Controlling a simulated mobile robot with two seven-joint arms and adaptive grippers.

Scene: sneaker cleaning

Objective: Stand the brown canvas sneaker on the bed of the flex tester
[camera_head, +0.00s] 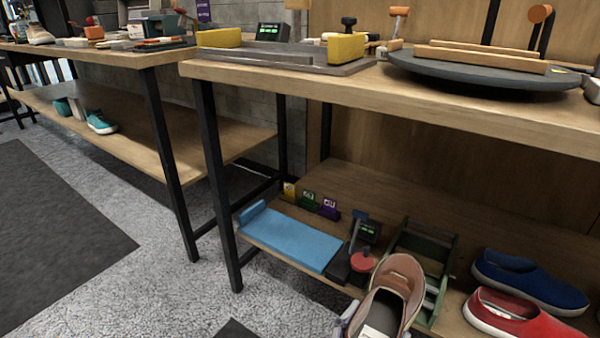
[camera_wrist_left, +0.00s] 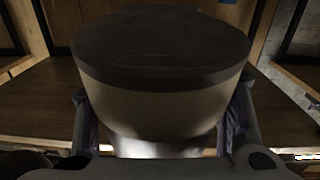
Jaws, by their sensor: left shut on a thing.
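The brown canvas sneaker (camera_head: 399,272) is tan-pink and shows in the foreground of the head view, opening toward me. My left gripper (camera_wrist_left: 160,125) is shut on it; in the left wrist view the sneaker's dark sole and tan side (camera_wrist_left: 160,108) fill the space between the fingers. In the head view the sneaker hides most of that gripper. Behind it on the lower shelf stands a green-framed device (camera_head: 438,248), partly covered by the sneaker. Left of that lies a light-blue bed (camera_head: 291,240) beside a black post with a red knob. I cannot tell which is the flex tester.
A blue shoe (camera_head: 528,282) and a red shoe (camera_head: 512,318) stand on the lower shelf (camera_head: 330,190) at right. Several small coloured signs and a display stand behind the blue bed. The wooden tabletop (camera_head: 450,108) overhangs the shelf, and a black leg (camera_head: 217,180) stands at left.

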